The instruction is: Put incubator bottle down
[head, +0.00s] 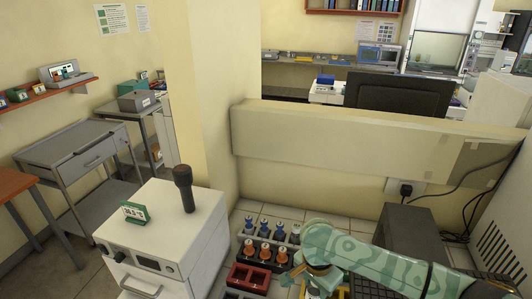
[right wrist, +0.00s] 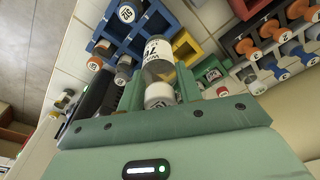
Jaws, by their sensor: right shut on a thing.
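Beyond the bottle are a blue rack (right wrist: 112,32) on the left and a yellow rack (right wrist: 207,44) on the right. Whether the bottle touches a rack I cannot tell. In the head view my right arm reaches in from the lower right, and its gripper (head: 313,289) is mostly cut off at the bottom edge. My left gripper is not in view.
A white incubator box (head: 170,230) stands left, with a dark upright object (head: 184,190) on top. A low wall (head: 340,140) bounds the back.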

